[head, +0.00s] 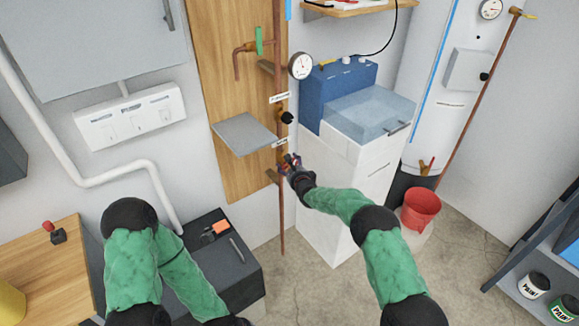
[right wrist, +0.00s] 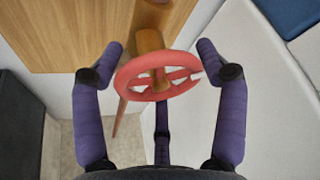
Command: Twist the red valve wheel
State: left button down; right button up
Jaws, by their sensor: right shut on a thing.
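The red valve wheel (right wrist: 128,72) is a spoked ring on a brass stem from the copper pipe (right wrist: 147,16), in the middle of the right wrist view. My right gripper (right wrist: 160,62) is shut on the wheel, with purple fingers at its left and right sides and a third finger below. In the head view my right gripper (head: 289,163) is at the lower part of the vertical pipe and mostly hides the wheel. My left arm is at the lower left of the head view; its gripper is not visible.
A grey shelf (head: 244,134) sticks out from the wooden panel just above left of my right gripper. A white cabinet (head: 366,172) with a blue box (head: 335,85) stands close on the right. A red bucket (head: 421,208) stands beyond my right forearm.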

jog(key=shift+w+d+r+m, duration=0.15)
jog(key=shift+d+m, duration=0.3)
jog(key=shift+m, duration=0.25)
jog(key=shift+m+g+y+p, duration=0.4)
jog(key=shift+m+g+p, duration=0.1)
jog(key=shift+p, duration=0.3)
jog(key=m+p, duration=0.1)
jog(key=p, duration=0.1)
jog(key=g+p, duration=0.1)
jog(key=p, duration=0.2)
jog(key=shift+a+f+m+y, duration=0.15)
jog(key=shift+f+m+y, duration=0.05)
jog(key=shift+m+y, duration=0.2)
jog(key=shift+s+f+p, duration=0.2)
jog(key=shift+f+p, duration=0.05)
jog(key=shift+p, duration=0.65)
jog(key=shift+f, duration=0.15)
jog(key=o, duration=1.2)
jog(key=shift+f, duration=0.1)
jog(key=shift+a+r, duration=0.1)
jog(key=shift+r, duration=0.15)
